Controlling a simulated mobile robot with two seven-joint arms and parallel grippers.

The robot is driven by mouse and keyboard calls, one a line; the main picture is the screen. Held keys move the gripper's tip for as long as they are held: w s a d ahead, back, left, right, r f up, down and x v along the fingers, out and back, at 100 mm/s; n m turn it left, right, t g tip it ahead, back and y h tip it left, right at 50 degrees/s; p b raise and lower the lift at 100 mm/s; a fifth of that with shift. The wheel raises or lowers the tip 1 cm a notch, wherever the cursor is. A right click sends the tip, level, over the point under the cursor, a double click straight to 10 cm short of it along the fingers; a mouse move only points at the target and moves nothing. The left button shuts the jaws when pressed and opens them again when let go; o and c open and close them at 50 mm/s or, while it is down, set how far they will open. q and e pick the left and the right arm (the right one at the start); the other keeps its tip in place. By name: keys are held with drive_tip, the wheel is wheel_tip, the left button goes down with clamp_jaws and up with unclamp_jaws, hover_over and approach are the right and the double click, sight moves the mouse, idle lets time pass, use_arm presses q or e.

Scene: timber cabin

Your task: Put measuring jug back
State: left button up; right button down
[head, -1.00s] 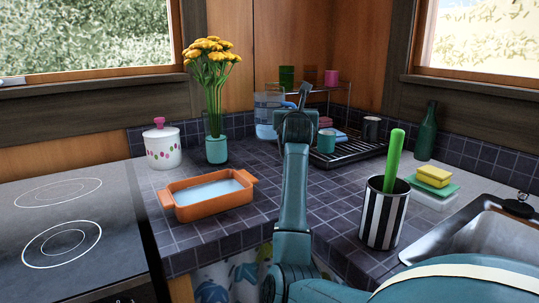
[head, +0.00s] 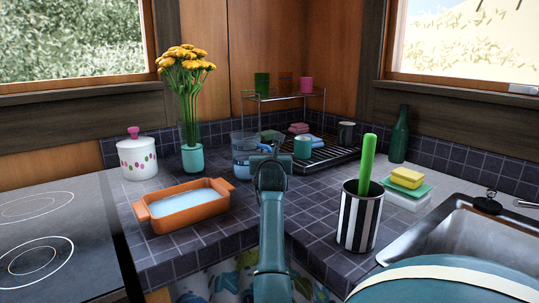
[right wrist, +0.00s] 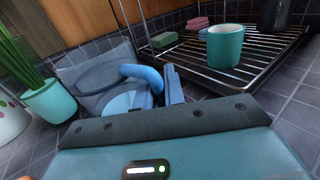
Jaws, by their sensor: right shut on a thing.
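The measuring jug (head: 240,160) is clear with a blue handle. It stands upright at the counter's back, between the flower vase and the dish rack. My right gripper (head: 269,163) is shut on its handle side. In the right wrist view the jug (right wrist: 92,85) is just beyond my right gripper (right wrist: 162,88), whose fingers are at the blue handle. The jug's base looks at or close to the tiles; I cannot tell if it touches. My left gripper is not in view.
The dish rack (head: 335,157) holds a teal mug (head: 302,148) and other items, right of the jug. The teal vase (head: 193,158) is close on its left. An orange dish (head: 187,213) and striped holder (head: 358,215) stand nearer.

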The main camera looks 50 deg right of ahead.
drive_tip(key=shift+f, duration=0.1)
drive_tip(key=c, duration=1.5)
unclamp_jaws()
drive_tip(key=shift+r, duration=0.25)
drive_tip(key=shift+s+a+f, duration=0.1)
drive_tip(key=shift+s+a, duration=0.05)
drive_tip(key=shift+a, duration=0.1)
drive_tip(key=v, duration=1.1)
drive_tip(key=shift+s+a, duration=0.15)
drive_tip(key=shift+s, duration=0.05)
